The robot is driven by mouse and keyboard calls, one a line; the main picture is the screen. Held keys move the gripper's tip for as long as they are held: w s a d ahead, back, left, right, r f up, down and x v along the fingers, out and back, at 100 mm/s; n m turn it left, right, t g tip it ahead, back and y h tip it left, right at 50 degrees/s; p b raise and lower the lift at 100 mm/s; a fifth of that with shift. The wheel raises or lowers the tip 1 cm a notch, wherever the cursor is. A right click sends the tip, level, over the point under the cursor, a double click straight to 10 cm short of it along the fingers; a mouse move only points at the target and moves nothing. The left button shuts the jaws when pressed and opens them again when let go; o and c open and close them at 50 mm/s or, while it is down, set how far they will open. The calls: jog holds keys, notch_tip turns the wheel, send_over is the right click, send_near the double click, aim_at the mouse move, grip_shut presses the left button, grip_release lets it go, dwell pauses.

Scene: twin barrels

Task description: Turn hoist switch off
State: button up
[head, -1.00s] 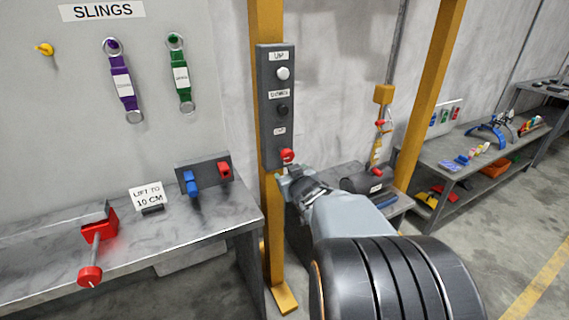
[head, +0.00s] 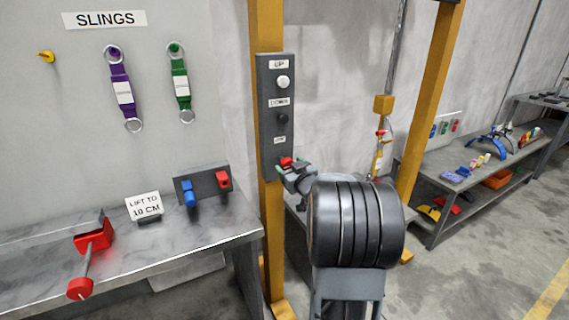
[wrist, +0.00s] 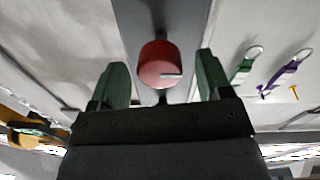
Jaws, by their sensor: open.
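The hoist switch is a red round knob (head: 286,161) low on the dark grey control panel (head: 263,120), under the white UP button (head: 283,82) and black DOWN button (head: 282,119). A small label above the knob is too small to read. My gripper (head: 288,168) is at the knob and partly covers it. In the wrist view the knob (wrist: 160,65) sits between the two green-padded fingers of my open gripper (wrist: 160,72), with a visible gap on each side. A pale line on the knob's face points right in that view.
The panel is on a yellow post (head: 268,225). A grey bench (head: 215,235) stands left of it, with a red-handled vise (head: 93,236) and a blue and red switch block (head: 207,186). Right of the post are a hanging hoist hook (head: 379,135) and a shelf table (head: 440,180).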

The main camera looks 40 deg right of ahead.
aim_at(285, 162)
jog(key=shift+w+d, duration=0.2)
jog(key=shift+w, duration=0.8)
jog(key=shift+w+d, duration=0.15)
jog(key=shift+w, duration=0.8)
jog(key=shift+c, duration=0.2)
